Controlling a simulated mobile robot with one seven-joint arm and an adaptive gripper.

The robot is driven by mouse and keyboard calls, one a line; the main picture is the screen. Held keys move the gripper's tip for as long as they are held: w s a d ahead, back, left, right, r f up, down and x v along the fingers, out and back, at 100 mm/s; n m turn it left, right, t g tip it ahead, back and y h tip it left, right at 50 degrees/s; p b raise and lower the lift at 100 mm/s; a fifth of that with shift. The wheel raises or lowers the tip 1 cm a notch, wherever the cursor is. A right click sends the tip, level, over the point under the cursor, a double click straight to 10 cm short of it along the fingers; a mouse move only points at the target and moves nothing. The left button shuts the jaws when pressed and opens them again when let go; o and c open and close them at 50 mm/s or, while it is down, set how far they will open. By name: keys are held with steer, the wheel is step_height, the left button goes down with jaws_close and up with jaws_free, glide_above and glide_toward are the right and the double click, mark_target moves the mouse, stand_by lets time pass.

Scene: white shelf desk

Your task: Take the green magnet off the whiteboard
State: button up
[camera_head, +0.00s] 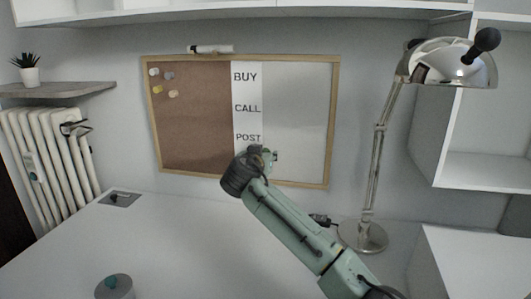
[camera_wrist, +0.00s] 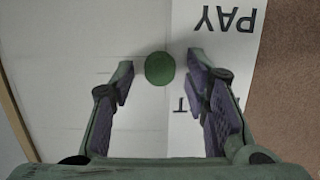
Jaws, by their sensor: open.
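The whiteboard (camera_head: 305,105) is the right part of a wood-framed board on the wall, beside a white strip with printed words and a cork half. The round green magnet (camera_wrist: 160,69) shows on the white surface in the wrist view, next to the strip with the upside-down word PAY. My gripper (camera_head: 264,154) is at the lower middle of the board in the head view. In the wrist view my gripper (camera_wrist: 161,76) is open, one finger on each side of the magnet, with gaps on both sides. In the head view I cannot tell the magnet from my gripper.
A metal desk lamp (camera_head: 373,150) stands right of the board. Several pins (camera_head: 158,89) are on the cork (camera_head: 195,130). A marker (camera_head: 212,49) lies on the top frame. A grey round object (camera_head: 114,287) is on the white desk (camera_head: 170,245), otherwise largely clear at left.

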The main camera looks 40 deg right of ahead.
steer(key=shift+c, duration=0.2)
steer(key=c, duration=0.8)
steer(key=shift+c, duration=0.2)
steer(key=shift+r, duration=0.15)
